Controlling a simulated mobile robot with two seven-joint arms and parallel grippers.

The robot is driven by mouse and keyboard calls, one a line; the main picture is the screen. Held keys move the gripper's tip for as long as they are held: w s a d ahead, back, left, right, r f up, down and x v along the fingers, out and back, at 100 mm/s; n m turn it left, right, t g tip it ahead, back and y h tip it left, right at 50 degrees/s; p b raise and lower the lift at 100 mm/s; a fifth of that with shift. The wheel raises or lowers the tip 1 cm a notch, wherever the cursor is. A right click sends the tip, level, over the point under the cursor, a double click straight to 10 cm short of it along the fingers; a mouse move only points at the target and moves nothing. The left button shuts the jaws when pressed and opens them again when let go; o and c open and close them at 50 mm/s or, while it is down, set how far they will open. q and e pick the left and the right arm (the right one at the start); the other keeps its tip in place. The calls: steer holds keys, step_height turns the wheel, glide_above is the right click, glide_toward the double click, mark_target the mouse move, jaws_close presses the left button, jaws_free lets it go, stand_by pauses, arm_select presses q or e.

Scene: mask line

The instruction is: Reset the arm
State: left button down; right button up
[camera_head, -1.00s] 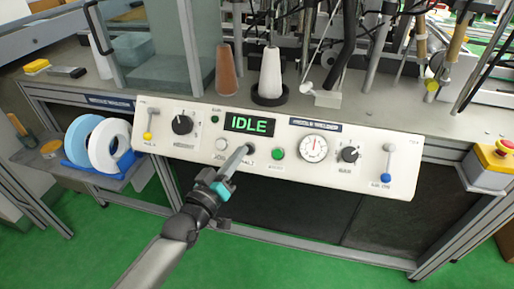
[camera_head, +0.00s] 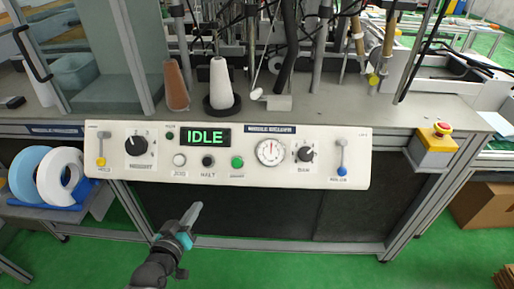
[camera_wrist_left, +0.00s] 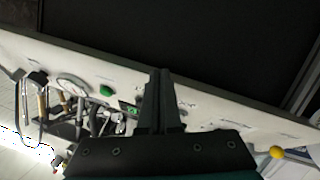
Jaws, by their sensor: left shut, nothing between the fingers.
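My left gripper (camera_head: 193,213) is shut and empty. In the head view it stands in front of and below the white control panel (camera_head: 340,133), apart from its lower edge, under the black HALT button (camera_head: 208,161). The display (camera_head: 205,137) reads IDLE in green. In the left wrist view the shut fingers (camera_wrist_left: 160,75) point toward the panel (camera_wrist_left: 215,105), with the green button (camera_wrist_left: 106,90) to their left. My right gripper is not in view.
The panel has a white button (camera_head: 179,160), a green button (camera_head: 237,162), a gauge (camera_head: 270,152), two knobs and two levers. A yellow box with a red emergency button (camera_head: 441,129) is at the right. Blue and white rolls (camera_head: 58,177) sit at the left. The green floor (camera_head: 330,262) in front is clear.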

arm_select(q)
steer(key=s+a+f+m+g+y+p, duration=0.1)
steer(key=s+a+f+g, duration=0.15)
steer(key=s+f, duration=0.6)
steer(key=s+a+f+m+g+y+p, duration=0.1)
steer(key=s+f+g, duration=0.35)
steer(key=f, duration=0.65)
steer(key=s+a+f+m+g+y, duration=0.1)
steer(key=s+f, duration=0.4)
steer(key=s, duration=0.6)
steer(key=s+a+f+m+g+p, duration=0.1)
steer(key=s+f+g, duration=0.3)
steer(key=s, duration=0.8)
steer(key=shift+s+a+f+m+g+y, duration=0.3)
steer(key=shift+f+y, duration=0.1)
steer(key=shift+f, duration=0.1)
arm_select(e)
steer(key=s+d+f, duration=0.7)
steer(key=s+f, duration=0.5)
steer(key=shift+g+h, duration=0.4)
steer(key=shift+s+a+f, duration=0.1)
